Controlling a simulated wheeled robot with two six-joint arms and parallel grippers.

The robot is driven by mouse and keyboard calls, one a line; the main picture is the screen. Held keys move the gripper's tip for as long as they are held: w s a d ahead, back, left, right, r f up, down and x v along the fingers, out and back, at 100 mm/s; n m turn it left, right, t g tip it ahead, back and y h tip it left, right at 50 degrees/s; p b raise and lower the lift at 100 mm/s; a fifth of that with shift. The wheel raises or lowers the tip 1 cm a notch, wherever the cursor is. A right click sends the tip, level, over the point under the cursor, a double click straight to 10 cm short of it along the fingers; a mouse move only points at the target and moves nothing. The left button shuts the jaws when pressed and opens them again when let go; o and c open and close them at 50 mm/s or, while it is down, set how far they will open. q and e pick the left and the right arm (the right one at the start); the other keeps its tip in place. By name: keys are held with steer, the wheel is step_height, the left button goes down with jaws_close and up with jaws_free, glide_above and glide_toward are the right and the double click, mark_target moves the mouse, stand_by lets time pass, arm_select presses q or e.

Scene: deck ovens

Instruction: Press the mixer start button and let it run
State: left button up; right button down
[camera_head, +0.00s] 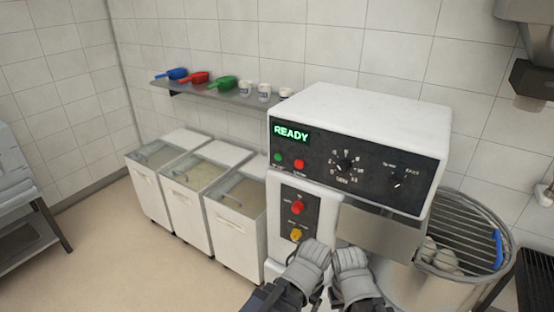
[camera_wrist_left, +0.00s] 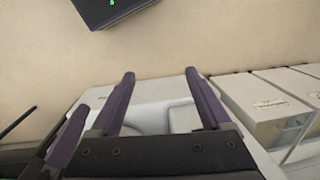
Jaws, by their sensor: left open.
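The white mixer (camera_head: 355,104) stands at the centre right in the head view, its display (camera_head: 291,133) lit green with "READY". On its dark panel are a green button (camera_head: 278,157), a red button (camera_head: 298,164) and dials (camera_head: 344,167). A lower panel has a red knob (camera_head: 297,208) and a yellow one (camera_head: 295,235). My left gripper (camera_head: 310,258) is below these, apart from the green button. In the left wrist view its dark fingers (camera_wrist_left: 163,105) are spread with nothing between them. My right gripper (camera_head: 352,262) is close beside it; its jaws are not clear.
The mixer bowl (camera_head: 425,288) with a wire guard (camera_head: 465,230) holds pale lumps at right. Several white bins (camera_head: 235,232) line the wall at left, under a shelf (camera_head: 228,97) with scoops (camera_head: 222,83) and cups (camera_head: 264,92). The floor (camera_head: 105,245) in front of the bins is clear.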

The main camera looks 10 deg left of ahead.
arm_select(q)
jaws_close()
stand_by(0.4)
stand_by(1.1)
